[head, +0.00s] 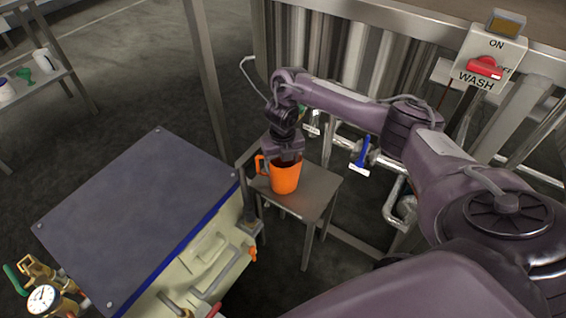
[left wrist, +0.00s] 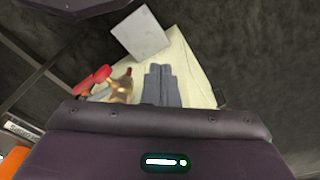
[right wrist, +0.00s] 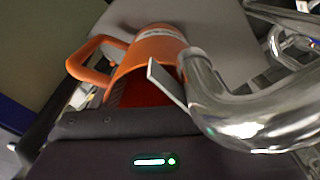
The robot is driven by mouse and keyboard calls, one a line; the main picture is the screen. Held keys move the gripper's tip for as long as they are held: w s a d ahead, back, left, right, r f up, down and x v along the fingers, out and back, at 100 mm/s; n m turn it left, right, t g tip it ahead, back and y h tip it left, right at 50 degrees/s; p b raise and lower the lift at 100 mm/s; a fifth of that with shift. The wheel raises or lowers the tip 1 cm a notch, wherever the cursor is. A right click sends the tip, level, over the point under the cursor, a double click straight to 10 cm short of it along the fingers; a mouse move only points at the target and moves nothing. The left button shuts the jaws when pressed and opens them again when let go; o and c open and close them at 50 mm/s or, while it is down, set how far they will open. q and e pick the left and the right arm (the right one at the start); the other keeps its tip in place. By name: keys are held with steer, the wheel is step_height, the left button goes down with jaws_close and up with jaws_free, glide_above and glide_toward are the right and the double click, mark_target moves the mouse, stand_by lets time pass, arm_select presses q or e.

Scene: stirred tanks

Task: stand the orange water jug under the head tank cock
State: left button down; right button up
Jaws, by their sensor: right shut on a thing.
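The orange water jug (head: 286,178) stands upright on, or just above, a small grey stand (head: 318,193) in the head view. My right gripper (head: 287,158) is shut on its rim from above. The jug (right wrist: 158,45) also shows in the right wrist view, its handle at the left and a shiny bent pipe (right wrist: 225,100) close in front of its mouth. Behind the stand are a blue-handled cock (head: 362,150) and a green-handled one (head: 312,116); their tags are too small to read. My left gripper (left wrist: 161,72) is empty, its fingers together, above a cream cabinet.
A cream cabinet with a dark blue-grey top (head: 140,210) stands left of the stand. Steel pipes (head: 390,200) run to its right. A switch box with a red handle (head: 485,68) marked WASH is at upper right. A side shelf (head: 35,82) holds bottles.

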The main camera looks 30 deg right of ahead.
steer(key=o, duration=1)
steer(key=shift+f, duration=0.1)
